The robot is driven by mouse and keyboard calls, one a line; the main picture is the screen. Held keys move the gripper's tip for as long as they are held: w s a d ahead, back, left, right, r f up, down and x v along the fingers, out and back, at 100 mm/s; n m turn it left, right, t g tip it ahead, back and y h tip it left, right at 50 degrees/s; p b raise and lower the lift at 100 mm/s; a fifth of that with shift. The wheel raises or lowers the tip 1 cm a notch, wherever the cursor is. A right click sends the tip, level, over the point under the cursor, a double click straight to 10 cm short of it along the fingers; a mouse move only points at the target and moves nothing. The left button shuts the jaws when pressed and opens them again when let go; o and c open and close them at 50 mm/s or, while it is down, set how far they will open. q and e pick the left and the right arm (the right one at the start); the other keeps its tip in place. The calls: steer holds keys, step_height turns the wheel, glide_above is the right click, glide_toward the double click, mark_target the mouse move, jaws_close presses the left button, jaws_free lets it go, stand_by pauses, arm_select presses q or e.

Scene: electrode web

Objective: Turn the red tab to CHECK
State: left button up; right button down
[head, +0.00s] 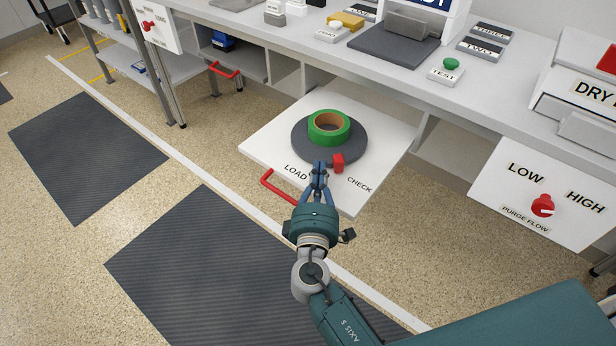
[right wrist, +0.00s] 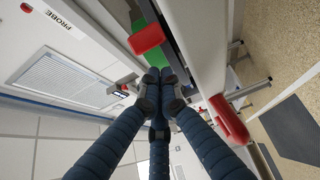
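The red tab (head: 338,163) sticks up at the front edge of a dark round turntable (head: 358,152). It stands between the printed words LOAD (head: 295,172) and CHECK (head: 359,185), a little nearer CHECK. A green roll (head: 329,128) with a brown core lies on the turntable. My right gripper (head: 319,170) is just left of the tab, its fingers together with nothing seen between them. In the right wrist view the fingertips (right wrist: 160,80) meet, and the red tab (right wrist: 146,39) is just beyond them. I cannot tell if they touch it. My left gripper is not in view.
The turntable sits on a pulled-out white drawer (head: 263,140) with a red handle (head: 283,189) on its front. The workbench (head: 285,52) stands behind. A LOW/HIGH panel with a red knob (head: 542,205) is at the right. Open floor lies in front.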

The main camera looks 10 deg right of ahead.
mark_target(333, 159)
steer(key=shift+d, duration=0.6)
steer(key=shift+s, duration=0.1)
steer(key=shift+s+d, duration=0.25)
steer(key=shift+d, duration=0.65)
